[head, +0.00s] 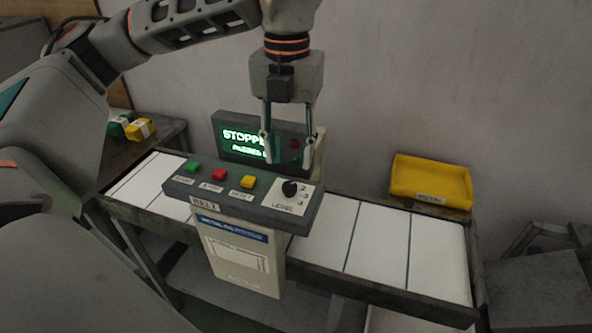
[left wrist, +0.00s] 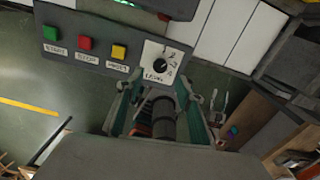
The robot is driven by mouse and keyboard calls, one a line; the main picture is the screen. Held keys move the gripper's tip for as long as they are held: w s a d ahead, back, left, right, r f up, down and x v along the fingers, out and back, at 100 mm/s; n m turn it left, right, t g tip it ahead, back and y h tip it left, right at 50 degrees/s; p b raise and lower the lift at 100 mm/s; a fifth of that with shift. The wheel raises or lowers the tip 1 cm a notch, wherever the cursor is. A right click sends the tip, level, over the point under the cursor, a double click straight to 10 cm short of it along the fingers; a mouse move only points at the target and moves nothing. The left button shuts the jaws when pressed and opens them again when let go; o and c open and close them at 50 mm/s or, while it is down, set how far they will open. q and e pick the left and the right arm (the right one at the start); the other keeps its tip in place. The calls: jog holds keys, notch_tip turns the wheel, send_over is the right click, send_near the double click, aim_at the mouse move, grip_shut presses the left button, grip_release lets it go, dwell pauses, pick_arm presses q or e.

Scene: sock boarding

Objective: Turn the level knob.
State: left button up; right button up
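The level knob (head: 290,188) is a round black knob on a white plate marked LEVEL, at the right end of the grey control panel (head: 230,199). Numbers stand around it; I cannot tell which one it points to. In the left wrist view the knob (left wrist: 160,65) is just beyond the fingers. My left gripper (head: 287,150) points down, open and empty, its fingertips above the knob in the head view and apart from it. It also shows in the left wrist view (left wrist: 160,88). My right gripper is in neither view.
Green (head: 194,168), red (head: 219,174) and yellow (head: 248,182) buttons sit left of the knob. A screen (head: 240,140) reading STOPPED stands behind the panel, partly hidden by my fingers. A white conveyor belt (head: 385,245) runs behind, with a yellow bin (head: 430,180) at right.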

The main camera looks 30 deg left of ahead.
aim_at(289, 184)
pick_arm(q)
notch_tip(289, 184, down, 7)
jog(key=shift+r, duration=0.1)
grip_shut()
dwell(0.3)
